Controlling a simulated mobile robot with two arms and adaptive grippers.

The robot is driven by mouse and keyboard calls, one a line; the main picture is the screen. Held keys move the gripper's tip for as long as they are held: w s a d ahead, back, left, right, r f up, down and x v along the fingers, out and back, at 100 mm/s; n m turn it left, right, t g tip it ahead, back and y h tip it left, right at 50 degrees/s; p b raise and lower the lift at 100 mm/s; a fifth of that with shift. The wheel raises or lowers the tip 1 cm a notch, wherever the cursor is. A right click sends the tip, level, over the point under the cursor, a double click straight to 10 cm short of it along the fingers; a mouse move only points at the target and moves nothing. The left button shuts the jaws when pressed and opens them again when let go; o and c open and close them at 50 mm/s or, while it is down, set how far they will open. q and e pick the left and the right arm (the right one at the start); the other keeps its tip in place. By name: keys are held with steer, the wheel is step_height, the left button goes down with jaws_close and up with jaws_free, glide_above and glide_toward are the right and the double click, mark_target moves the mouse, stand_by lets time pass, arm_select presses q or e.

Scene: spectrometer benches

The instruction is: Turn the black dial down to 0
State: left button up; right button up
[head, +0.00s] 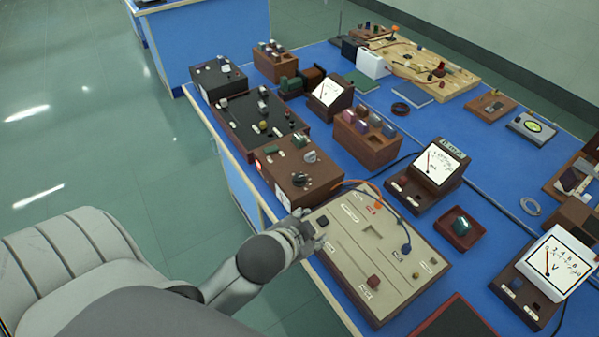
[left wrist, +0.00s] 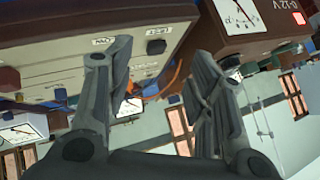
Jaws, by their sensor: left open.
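The black dial (head: 300,179) sits on top of a brown wooden box (head: 283,186), near its front right part. A grey knob (head: 310,156) is behind it. My left gripper (head: 304,226) comes in from the left, in front of the box's right end and beside the beige board's left edge. In the left wrist view the gripper (left wrist: 158,55) has its two fingers apart with nothing held between them. A brown box marked "0-12V" (left wrist: 285,28) with a white scale is at the upper right of that view. The dial's setting is too small to read. My right gripper is not in view.
Floor is clear at left.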

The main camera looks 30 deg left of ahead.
arm_select(q)
steer(key=w+d+r+m+t+h, duration=0.25)
steer(key=w+r+m+t, duration=0.35)
steer(key=r, duration=0.3)
steer(key=w+d+r+m+t+h, duration=0.2)
steer(key=w+d+r+m+t, duration=0.2)
steer(key=w+r+m, duration=0.5)
steer(key=s+d+r+m+g+h, duration=0.2)
steer(key=d+r+m+g+h, duration=0.2)
steer(key=d+m+h, duration=0.55)
steer(key=s+d+r+m+g+h, duration=0.25)
steer(key=d+m+g+h, duration=0.2)
steer(key=m, duration=0.95)
steer(key=m+g+y, duration=1.1)
steer(key=m+y, duration=0.7)
glide_above(300, 176)
step_height(300, 176, down, 14)
steer(key=f, duration=0.1)
steer(key=shift+t+h, duration=0.25)
step_height(300, 176, down, 10)
steer(key=p, duration=0.3)
steer(key=shift+r, duration=0.2)
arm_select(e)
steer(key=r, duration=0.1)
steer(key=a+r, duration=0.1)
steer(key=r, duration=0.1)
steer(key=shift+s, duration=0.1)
